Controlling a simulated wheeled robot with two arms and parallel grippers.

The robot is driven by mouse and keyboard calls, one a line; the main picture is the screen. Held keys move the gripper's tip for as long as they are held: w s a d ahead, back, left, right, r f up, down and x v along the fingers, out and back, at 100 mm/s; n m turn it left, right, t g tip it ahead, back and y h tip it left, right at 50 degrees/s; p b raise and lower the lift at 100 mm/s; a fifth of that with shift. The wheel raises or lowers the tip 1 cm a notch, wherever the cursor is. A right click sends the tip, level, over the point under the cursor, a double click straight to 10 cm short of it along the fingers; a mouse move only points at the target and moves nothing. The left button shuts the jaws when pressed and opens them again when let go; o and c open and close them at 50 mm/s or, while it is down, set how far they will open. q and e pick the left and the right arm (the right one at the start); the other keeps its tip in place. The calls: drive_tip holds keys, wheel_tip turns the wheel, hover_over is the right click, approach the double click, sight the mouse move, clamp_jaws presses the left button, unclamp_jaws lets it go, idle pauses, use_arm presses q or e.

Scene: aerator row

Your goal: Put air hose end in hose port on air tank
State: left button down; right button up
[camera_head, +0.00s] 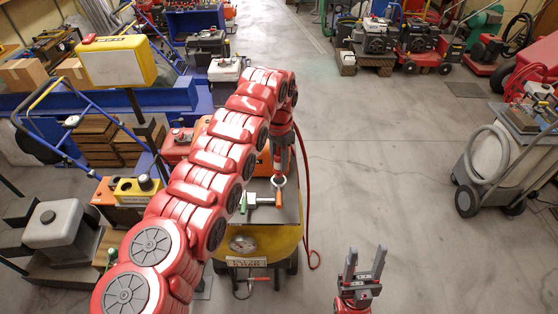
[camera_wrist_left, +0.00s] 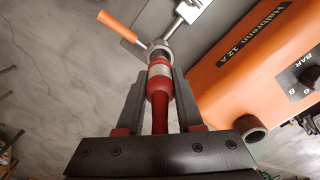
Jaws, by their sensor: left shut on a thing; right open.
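My left gripper (camera_wrist_left: 158,85) is shut on the red air hose end (camera_wrist_left: 159,92), which has a silver collar. In the wrist view its tip meets a round metal fitting (camera_wrist_left: 160,50) with an orange lever (camera_wrist_left: 120,28), apparently the hose port; I cannot tell whether it is seated inside or only lined up. In the head view a metal ring (camera_head: 278,181) shows just below my left gripper (camera_head: 281,168), above the yellow air tank (camera_head: 285,243). The red hose (camera_head: 307,200) hangs at the tank's right. My right gripper (camera_head: 364,262) is open and empty, low right of the tank.
An orange unit (camera_wrist_left: 255,75) with a dial stands close right of the left gripper in the wrist view. Machines and a blue handcart (camera_head: 90,130) crowd the left. A grey hose cart (camera_head: 490,165) stands at right. The floor (camera_head: 390,180) between is clear.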

sight(279, 170)
use_arm(q)
drive_tip(key=shift+w+b, duration=0.1)
drive_tip(key=shift+b, duration=0.2)
drive_tip(key=shift+f+b, duration=1.2)
drive_tip(key=shift+f, duration=1)
drive_tip(key=shift+c, duration=2.3)
unclamp_jaws()
drive_tip(key=shift+r, duration=0.1)
drive_tip(key=shift+r+b, duration=0.3)
drive_tip(key=shift+r, duration=0.05)
wheel_tip(279, 170, up, 4)
drive_tip(key=shift+d+r+b, duration=0.15)
drive_tip(key=shift+r+b, duration=0.1)
drive_tip(key=shift+b, duration=0.3)
wheel_tip(279, 170, up, 12)
drive_tip(key=p, duration=1.1)
